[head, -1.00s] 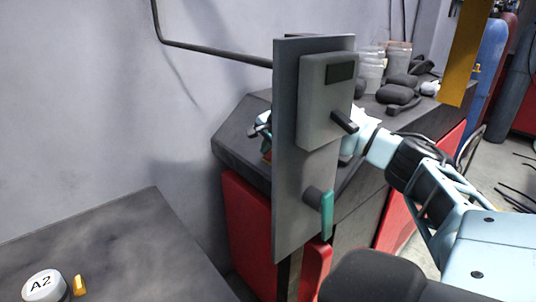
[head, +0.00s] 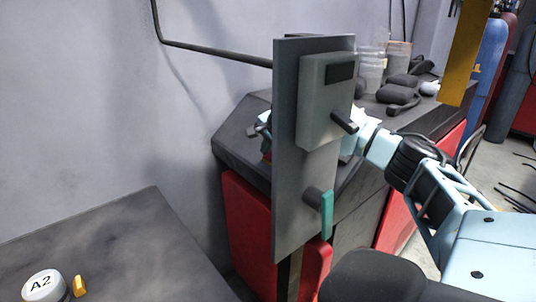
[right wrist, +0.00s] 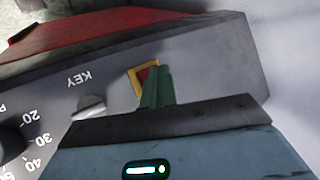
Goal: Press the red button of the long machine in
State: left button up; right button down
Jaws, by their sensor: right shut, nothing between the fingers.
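In the right wrist view, the long machine's grey face (right wrist: 210,62) runs across the picture, with a red part along its top. The red button (right wrist: 149,73) shows as a small red patch inside a yellow square frame (right wrist: 134,78). My right gripper's green fingers (right wrist: 156,84) are shut and empty. Their tips overlap the frame and hide part of the button; I cannot tell whether they touch it. In the head view my right gripper is mostly hidden behind a grey upright panel (head: 290,190). My left gripper is not in view.
On the machine's face, a silver key switch (right wrist: 90,107) sits by the word KEY, with a dark dial (right wrist: 10,143) beyond. The upright panel carries a box, black handle and teal lever (head: 327,215). Jars (head: 371,68) stand on the dark bench (head: 235,140) behind.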

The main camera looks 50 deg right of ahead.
jog(key=shift+d+f, duration=0.1)
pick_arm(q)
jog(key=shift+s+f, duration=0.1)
pick_arm(e)
jog(key=shift+d+f, duration=0.2)
jog(key=shift+f, duration=0.05)
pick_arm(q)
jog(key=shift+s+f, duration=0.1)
pick_arm(e)
jog(key=shift+s+d+f, duration=0.1)
dwell(0.5)
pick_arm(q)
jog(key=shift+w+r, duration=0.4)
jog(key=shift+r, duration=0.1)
pick_arm(e)
jog(key=shift+a+r, duration=0.35)
jog(key=shift+r, duration=0.1)
